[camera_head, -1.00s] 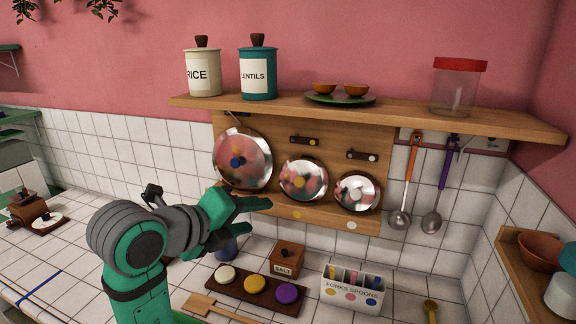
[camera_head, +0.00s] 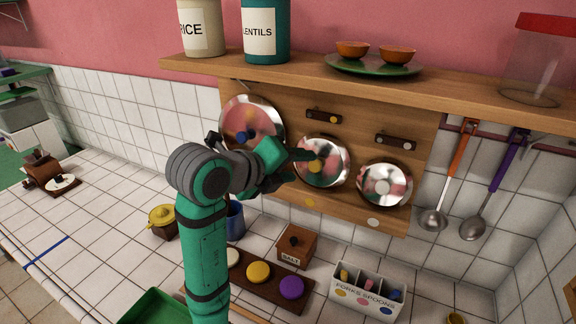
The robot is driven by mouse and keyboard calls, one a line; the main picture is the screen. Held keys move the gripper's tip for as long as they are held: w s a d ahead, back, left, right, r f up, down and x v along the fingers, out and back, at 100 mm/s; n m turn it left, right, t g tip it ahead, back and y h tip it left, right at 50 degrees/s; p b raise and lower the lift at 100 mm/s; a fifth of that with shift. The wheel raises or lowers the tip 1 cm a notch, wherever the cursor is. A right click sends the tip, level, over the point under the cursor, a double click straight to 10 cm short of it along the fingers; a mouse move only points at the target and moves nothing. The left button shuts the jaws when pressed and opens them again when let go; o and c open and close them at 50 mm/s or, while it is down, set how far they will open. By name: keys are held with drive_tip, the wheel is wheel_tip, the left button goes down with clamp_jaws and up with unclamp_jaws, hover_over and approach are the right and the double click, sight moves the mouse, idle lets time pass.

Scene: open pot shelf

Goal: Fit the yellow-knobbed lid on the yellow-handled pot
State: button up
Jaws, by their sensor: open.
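The yellow-knobbed lid (camera_head: 330,172) is a round shiny metal lid, upright on the wooden back panel between two other lids. My gripper (camera_head: 302,164) is open in front of its left part, with a green fingertip beside the yellow knob. I cannot tell whether a finger touches the lid. No pot with clearly yellow handles shows. A small brown vessel with a yellow top (camera_head: 163,218) stands on the counter to the left of my arm.
A larger blue-knobbed lid (camera_head: 252,113) hangs left, partly behind my arm, and a white-knobbed lid (camera_head: 384,197) hangs right. A shelf (camera_head: 300,78) juts out above. A salt box (camera_head: 296,245) and a fork-and-spoon holder (camera_head: 368,291) stand below.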

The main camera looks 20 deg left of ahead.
drive_tip(key=shift+x, duration=3)
drive_tip(key=shift+c, duration=0.6)
clamp_jaws()
drive_tip(key=shift+r, duration=0.1)
drive_tip(key=shift+s+r, duration=0.1)
drive_tip(key=shift+r, duration=0.05)
drive_tip(key=shift+s+r, duration=0.25)
drive_tip(key=shift+r, duration=0.65)
approach(314, 164)
drive_tip(key=shift+w+d+f, duration=0.65)
drive_tip(key=shift+w+d, duration=0.05)
drive_tip(key=shift+w, duration=0.2)
